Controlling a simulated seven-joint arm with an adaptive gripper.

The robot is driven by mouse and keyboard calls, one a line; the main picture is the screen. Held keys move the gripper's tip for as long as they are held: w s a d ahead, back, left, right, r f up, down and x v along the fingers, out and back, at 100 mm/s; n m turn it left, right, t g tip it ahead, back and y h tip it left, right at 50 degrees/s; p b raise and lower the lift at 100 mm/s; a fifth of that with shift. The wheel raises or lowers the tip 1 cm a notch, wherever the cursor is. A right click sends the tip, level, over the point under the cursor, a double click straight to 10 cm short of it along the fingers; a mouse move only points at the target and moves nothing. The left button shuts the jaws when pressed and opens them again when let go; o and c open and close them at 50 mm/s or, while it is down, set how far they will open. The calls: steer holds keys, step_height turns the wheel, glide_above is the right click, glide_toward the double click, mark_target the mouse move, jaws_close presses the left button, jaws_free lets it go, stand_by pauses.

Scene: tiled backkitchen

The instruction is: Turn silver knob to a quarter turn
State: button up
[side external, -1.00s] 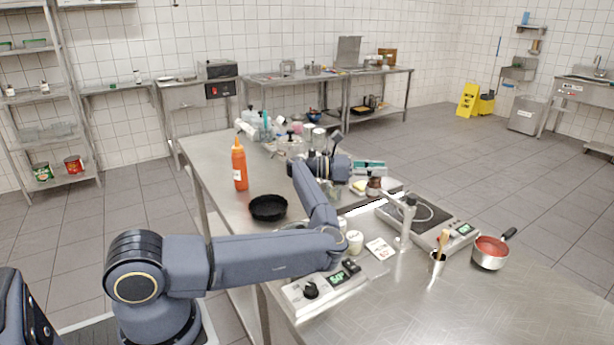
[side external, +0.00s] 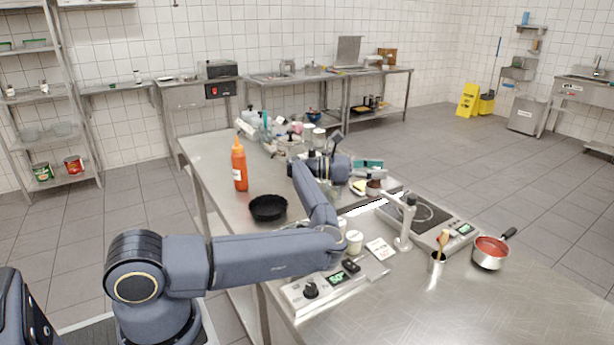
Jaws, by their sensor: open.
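I cannot make out a clearly silver knob. The front control unit (side external: 296,296) has a dark round knob (side external: 311,290) beside a green display. My gripper (side external: 334,188) is beyond my forearm, over the middle of the counter and back from both knobs. It is open; its fingertips are small and partly hidden by my arm, and I see no contact with either knob.
A black pan (side external: 268,208) and an orange bottle (side external: 239,167) stand at the left. Clutter fills the back; the front right counter is clear.

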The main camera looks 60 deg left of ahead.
steer(key=shift+s+a, duration=0.25)
steer(key=shift+s, duration=0.05)
step_height(320, 180, up, 7)
steer(key=s+a, duration=0.1)
steer(key=s, duration=0.1)
